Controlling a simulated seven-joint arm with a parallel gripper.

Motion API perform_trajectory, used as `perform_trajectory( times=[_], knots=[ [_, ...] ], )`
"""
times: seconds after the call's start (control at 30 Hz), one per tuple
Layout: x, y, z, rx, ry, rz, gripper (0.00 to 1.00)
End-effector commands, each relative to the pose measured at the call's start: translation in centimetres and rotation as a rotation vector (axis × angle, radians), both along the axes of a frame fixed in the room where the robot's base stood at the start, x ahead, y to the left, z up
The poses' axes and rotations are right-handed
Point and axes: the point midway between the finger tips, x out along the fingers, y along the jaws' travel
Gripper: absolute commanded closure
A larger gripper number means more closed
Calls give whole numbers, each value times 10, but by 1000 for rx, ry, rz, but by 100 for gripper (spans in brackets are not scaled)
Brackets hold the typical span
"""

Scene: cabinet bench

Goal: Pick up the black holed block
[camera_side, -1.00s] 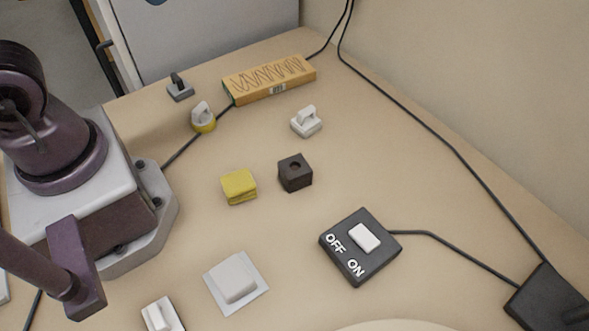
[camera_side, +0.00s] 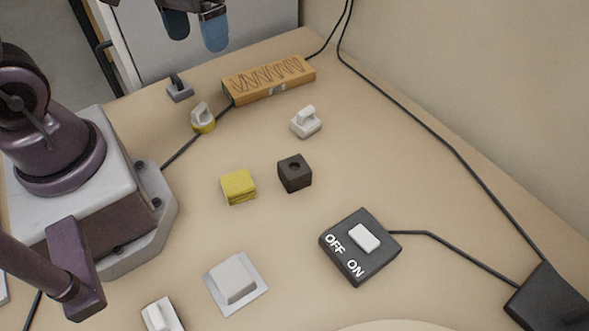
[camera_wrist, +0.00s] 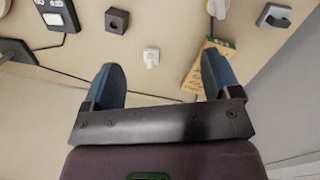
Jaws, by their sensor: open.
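The black holed block (camera_side: 295,174) sits on the bench just right of the yellow block (camera_side: 239,187), its hole facing up. It also shows in the wrist view near the top left (camera_wrist: 117,20). My gripper (camera_side: 195,35) is at the top of the side view, above the far part of the bench and well away from the block. In the wrist view its two blue fingers (camera_wrist: 161,80) are spread wide with nothing between them.
A black OFF/ON switch box (camera_side: 350,262) with a cable lies in front of the block. A white knobbed piece (camera_side: 306,123) and an orange box (camera_side: 268,80) lie behind it. A grey button (camera_side: 234,280) is at the front. Bare bench surrounds the block's right side.

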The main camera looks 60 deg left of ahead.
Motion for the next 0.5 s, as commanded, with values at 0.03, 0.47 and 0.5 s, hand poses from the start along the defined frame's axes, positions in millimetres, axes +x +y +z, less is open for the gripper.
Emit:
perform_trajectory(
  times=[0.03, 0.47, 0.5],
  knots=[
    [6, 2, -16, -42, 72, 50, 17],
    [46, -8, -142, -448, 576, 544, 17],
    [49, -10, -153, -490, 620, 594, 17]
  ],
)
